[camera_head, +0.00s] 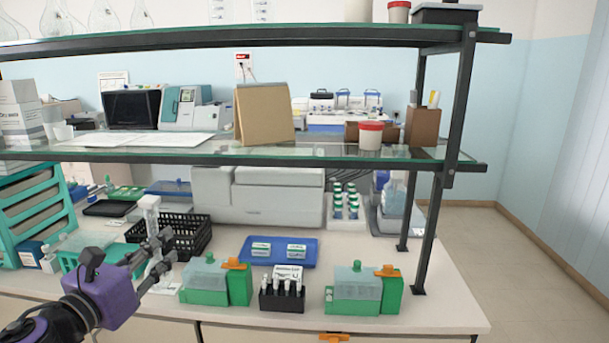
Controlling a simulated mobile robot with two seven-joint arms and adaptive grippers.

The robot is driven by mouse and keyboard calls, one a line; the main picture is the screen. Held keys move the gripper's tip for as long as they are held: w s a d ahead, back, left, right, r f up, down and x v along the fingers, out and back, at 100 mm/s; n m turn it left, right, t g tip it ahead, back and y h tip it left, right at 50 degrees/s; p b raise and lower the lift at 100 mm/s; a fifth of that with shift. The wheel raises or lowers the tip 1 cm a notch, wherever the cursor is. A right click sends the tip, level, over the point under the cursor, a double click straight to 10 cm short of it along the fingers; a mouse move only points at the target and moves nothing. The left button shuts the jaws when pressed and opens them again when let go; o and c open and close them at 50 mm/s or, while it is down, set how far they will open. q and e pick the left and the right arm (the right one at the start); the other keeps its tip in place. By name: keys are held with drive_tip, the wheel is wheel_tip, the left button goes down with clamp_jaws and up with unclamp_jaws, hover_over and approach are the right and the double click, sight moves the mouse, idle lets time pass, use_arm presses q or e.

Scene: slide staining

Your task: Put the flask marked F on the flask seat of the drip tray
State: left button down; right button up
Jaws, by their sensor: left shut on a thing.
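My left gripper (164,254) reaches in from the left, over the front left of the bench. It is shut on a tall, pale, narrow object (150,208) that stands up between and behind its fingers. The lower part of this object is partly hidden by the fingers, and I cannot tell whether it touches the bench. No letter F can be read on anything, so I cannot tell if this is the flask. I cannot pick out the drip tray or its flask seat for certain. My right gripper is not in view.
Right of the gripper stand green boxes with orange parts (240,285) (392,294), and a dark rack (281,300) of small bottles. A blue tray (254,261) and a black basket (194,248) lie behind. A glass shelf (330,152) and its posts overhang. The bench's right front is clear.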

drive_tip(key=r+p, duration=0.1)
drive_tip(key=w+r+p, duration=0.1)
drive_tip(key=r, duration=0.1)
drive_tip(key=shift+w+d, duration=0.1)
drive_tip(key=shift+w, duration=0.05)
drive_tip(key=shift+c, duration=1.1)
use_arm(q)
drive_tip(key=s+d+f+n+y, duration=0.1)
drive_tip(key=s+d+f+y, duration=0.1)
drive_tip(key=s+d+f, duration=0.3)
drive_tip(key=s+d+f+n+y, duration=0.2)
drive_tip(key=s+d+f, duration=0.4)
drive_tip(key=s, duration=0.7)
drive_tip(key=shift+d+f+t+y, duration=0.2)
drive_tip(key=shift+f+t+y, duration=0.1)
drive_tip(key=shift+f, duration=0.25)
